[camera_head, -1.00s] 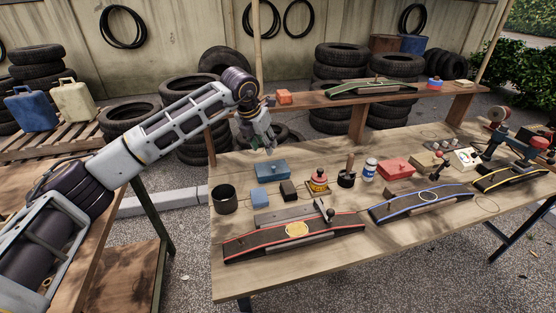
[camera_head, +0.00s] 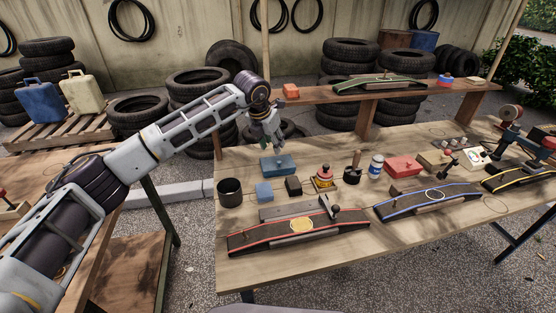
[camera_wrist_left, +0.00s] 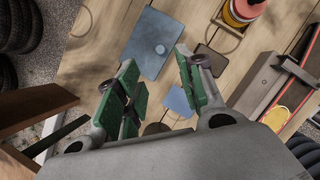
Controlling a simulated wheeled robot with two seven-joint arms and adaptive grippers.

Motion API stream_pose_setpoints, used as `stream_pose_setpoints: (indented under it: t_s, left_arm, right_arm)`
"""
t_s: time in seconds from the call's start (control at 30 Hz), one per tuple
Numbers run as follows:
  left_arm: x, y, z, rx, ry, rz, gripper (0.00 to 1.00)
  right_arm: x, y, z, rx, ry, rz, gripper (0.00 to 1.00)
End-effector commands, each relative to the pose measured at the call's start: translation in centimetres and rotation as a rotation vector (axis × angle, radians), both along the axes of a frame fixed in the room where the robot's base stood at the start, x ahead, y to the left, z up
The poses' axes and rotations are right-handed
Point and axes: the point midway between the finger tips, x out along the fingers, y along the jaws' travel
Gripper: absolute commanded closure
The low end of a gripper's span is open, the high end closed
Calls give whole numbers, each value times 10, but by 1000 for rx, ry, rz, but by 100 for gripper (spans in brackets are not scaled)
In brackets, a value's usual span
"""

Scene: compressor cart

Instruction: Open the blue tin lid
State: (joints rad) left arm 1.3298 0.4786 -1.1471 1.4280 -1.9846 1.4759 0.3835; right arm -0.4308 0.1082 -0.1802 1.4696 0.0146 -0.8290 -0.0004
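The blue tin (camera_head: 285,168) stands on the workbench with its flat lid on top, a small knob showing on it. It also shows in the left wrist view (camera_wrist_left: 153,44), lying just beyond the fingertips, with the round knob near its right side. My left gripper (camera_head: 268,146) hangs above the tin and points down at it. In the left wrist view its green-padded fingers (camera_wrist_left: 155,62) stand apart with nothing between them, and they appear clear of the lid. My right gripper is not in view.
A blue block (camera_head: 264,194), a dark block (camera_head: 293,187) and a black cup (camera_head: 229,192) stand in front of the tin. A red and yellow container (camera_head: 323,178) and a red tin (camera_head: 403,165) stand to its right. A raised wooden shelf (camera_head: 440,96) runs behind.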

Motion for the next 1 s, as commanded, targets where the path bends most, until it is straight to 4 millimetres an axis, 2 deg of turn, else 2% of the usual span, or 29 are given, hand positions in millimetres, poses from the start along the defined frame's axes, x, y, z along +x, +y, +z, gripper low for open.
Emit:
stream_pose_setpoints:
  t_s: [0.37, 0.6, 0.8, 1.0]
  left_arm:
    - [17, -9, -48, -1, 1, 1, 62]
    - [27, -14, -76, 1, 2, 0, 62]
    - [33, -17, -91, 0, 1, 0, 62]
    - [35, -18, -96, 0, 0, 0, 62]
  right_arm:
    - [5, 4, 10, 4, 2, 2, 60]
    - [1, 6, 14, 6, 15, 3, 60]
    - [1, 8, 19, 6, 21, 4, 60]
    - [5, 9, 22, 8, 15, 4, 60]
